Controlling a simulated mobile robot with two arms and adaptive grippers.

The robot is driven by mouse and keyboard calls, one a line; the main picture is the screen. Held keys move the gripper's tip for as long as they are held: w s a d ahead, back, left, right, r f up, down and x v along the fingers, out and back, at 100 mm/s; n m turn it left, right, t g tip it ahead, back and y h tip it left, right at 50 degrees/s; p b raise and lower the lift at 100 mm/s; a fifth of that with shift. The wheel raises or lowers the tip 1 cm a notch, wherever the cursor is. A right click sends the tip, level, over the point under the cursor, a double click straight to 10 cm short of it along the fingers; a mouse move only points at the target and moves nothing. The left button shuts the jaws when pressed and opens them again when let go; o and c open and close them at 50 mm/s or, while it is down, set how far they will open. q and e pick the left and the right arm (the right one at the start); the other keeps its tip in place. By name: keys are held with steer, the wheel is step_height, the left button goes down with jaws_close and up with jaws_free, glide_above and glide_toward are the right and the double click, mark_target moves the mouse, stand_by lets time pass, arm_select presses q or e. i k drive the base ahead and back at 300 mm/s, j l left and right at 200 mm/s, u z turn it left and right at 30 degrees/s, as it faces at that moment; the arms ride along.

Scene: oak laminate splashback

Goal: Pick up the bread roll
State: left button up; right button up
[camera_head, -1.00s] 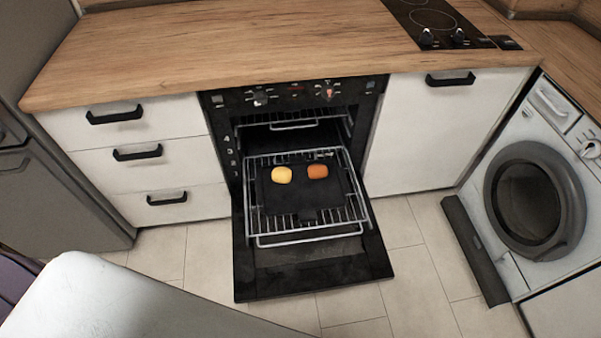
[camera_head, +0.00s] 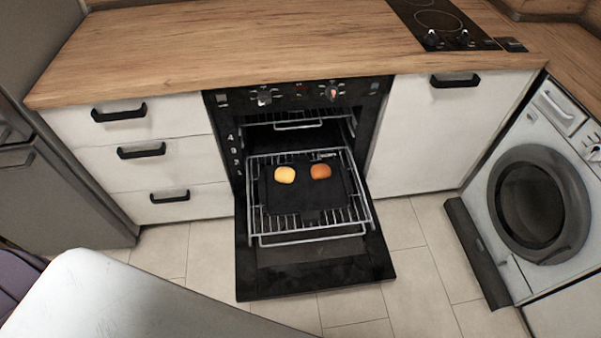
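Two small rounded items lie side by side on a dark tray (camera_head: 300,200) on the pulled-out oven rack (camera_head: 345,214). The left one is pale yellow (camera_head: 285,174) and the right one is orange-brown (camera_head: 320,171). Either could be the bread roll; at this size I cannot tell for sure which. Neither of my grippers is in view.
The oven door (camera_head: 320,276) is folded down, low over the tiled floor. A wooden counter (camera_head: 240,45) runs above it, with white drawers (camera_head: 140,150) to the left. A washing machine (camera_head: 540,200) stands right. A pale surface (camera_head: 110,305) fills the lower left. Floor tiles right of the door are clear.

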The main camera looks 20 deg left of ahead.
mark_target(318, 172)
steer(key=j+u, duration=0.2)
steer(key=j, duration=0.25)
steer(key=i+j+u, duration=0.2)
steer(key=j, duration=0.2)
steer(key=j+u, duration=0.2)
steer(key=j, duration=0.25)
steer(key=i, duration=0.05)
